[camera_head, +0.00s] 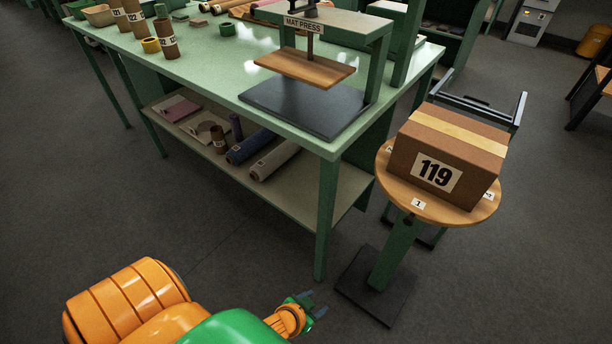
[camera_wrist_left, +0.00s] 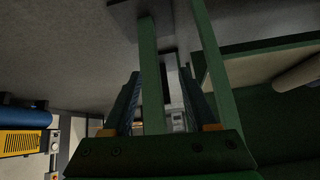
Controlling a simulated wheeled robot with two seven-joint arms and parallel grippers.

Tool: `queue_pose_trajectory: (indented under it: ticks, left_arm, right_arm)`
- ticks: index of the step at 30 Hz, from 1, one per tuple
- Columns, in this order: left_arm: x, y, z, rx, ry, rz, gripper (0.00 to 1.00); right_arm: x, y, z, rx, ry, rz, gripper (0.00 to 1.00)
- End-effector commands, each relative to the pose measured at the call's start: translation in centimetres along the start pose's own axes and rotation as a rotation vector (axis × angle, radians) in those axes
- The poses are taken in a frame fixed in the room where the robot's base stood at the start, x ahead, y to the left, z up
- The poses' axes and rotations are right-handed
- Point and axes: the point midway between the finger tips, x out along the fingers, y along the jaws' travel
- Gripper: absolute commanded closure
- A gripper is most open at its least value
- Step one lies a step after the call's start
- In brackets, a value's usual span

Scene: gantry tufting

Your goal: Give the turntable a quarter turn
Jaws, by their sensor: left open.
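The turntable (camera_head: 400,194) is a round wooden disc on a green post with a dark square foot, at the right in the head view. Small number labels sit near its rim; the label "1" (camera_head: 418,204) faces me. A brown cardboard box (camera_head: 476,157) marked 119, with a tan tape strip, stands on the disc. My left gripper (camera_head: 314,306) is open and empty, low and left of the turntable's foot, apart from it. In the left wrist view its two fingers (camera_wrist_left: 160,105) point past green posts. My right gripper is not in view.
A green workbench (camera_head: 215,65) with a mat press (camera_head: 305,68) stands left of the turntable. Its lower shelf (camera_head: 290,188) holds rolls and flat pieces. A dark-framed cart (camera_head: 480,105) stands behind the turntable. The floor in front is clear.

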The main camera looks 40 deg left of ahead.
Motion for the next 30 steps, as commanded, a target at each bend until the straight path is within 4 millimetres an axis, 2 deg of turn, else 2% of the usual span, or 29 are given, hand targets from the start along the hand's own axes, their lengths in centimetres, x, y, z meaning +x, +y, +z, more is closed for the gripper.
queue_pose_trajectory:
  ticks: [5, 18, 20, 24, 27, 28, 30]
  left_arm:
    - [-0.2, 0.1, 1.4, 0.004, -0.039, 0.004, 0.42]
    - [-0.3, 0.1, 1.8, 0.006, -0.051, 0.005, 0.42]
    - [-1.1, 0.2, 3.7, 0.013, -0.113, 0.011, 0.42]
    - [-5.2, 0.5, 12.6, 0.040, -0.383, 0.040, 0.42]
    - [-8.2, 0.5, 17.4, 0.055, -0.530, 0.057, 0.42]
    - [-8.8, 0.5, 18.3, 0.058, -0.559, 0.061, 0.47]
    - [-9.6, 0.5, 19.7, 0.062, -0.599, 0.066, 0.66]
  right_arm:
    - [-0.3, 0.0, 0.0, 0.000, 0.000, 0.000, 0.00]
    - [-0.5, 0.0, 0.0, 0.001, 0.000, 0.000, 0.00]
    - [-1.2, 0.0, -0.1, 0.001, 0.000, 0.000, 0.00]
    - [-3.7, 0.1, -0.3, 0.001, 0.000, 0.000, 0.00]
    - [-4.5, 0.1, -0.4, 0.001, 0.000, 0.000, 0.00]
    - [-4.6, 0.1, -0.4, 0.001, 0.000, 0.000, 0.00]
    - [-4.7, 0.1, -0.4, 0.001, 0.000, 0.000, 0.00]
